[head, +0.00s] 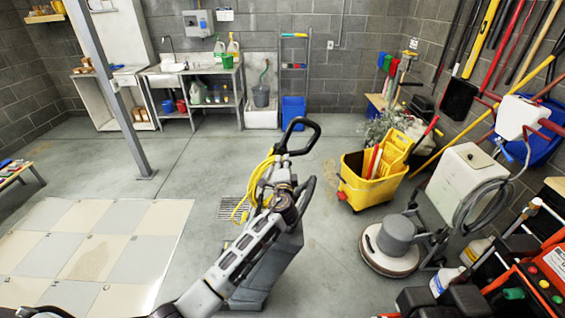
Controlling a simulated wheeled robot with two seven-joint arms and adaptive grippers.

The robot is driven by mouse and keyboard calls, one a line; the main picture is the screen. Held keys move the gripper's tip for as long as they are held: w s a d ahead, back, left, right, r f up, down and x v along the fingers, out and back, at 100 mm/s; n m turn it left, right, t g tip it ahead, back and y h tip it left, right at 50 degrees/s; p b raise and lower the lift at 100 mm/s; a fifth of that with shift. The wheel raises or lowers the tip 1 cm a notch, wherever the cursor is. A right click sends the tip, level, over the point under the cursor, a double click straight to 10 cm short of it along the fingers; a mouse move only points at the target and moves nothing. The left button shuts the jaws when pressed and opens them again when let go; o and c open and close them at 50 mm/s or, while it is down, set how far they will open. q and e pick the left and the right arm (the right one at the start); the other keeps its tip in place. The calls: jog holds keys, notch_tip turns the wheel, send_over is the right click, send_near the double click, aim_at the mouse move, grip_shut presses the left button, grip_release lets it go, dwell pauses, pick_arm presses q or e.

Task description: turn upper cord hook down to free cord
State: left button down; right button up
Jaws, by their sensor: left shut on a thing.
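A grey upright floor machine (272,268) stands in the middle of the head view, with a black loop handle (316,134) at its top. A yellow cord (257,177) hangs in loops along the left side of the handle column. My left arm reaches up from the bottom, in front of the machine. My left gripper (281,178) is at the upper part of the column, beside the cord, shut on what seems to be the upper cord hook. The hook itself is mostly hidden by the gripper, so its angle cannot be told.
A yellow mop bucket (362,190) and a floor polisher (391,246) stand to the right. A red-and-black cart (530,282) is at the bottom right. A grey post (110,95) and pale floor pads (95,250) are at the left. The floor behind the machine is clear.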

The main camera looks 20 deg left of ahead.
pick_arm(q)
jog(key=m+p, duration=0.1)
jog(key=m, duration=0.1)
jog(key=m+p, duration=0.1)
jog(key=m, duration=0.2)
jog(key=shift+f+m, duration=0.3)
jog(key=shift+f, duration=0.1)
jog(key=m+p, duration=0.1)
jog(key=m, duration=0.1)
jog(key=m+p, duration=0.1)
jog(key=m, duration=0.1)
jog(key=shift+s+a+f, duration=0.1)
jog(key=shift+a+f, duration=0.05)
jog(key=shift+f, duration=0.2)
jog(key=shift+a+f+m+p, duration=0.1)
jog(key=shift+f+m+p, duration=0.1)
jog(key=shift+m+p, duration=0.75)
jog(key=shift+m, duration=0.35)
jog(key=c, duration=1.4)
grip_release()
jog(key=shift+o, duration=0.2)
jog(key=v, duration=1.2)
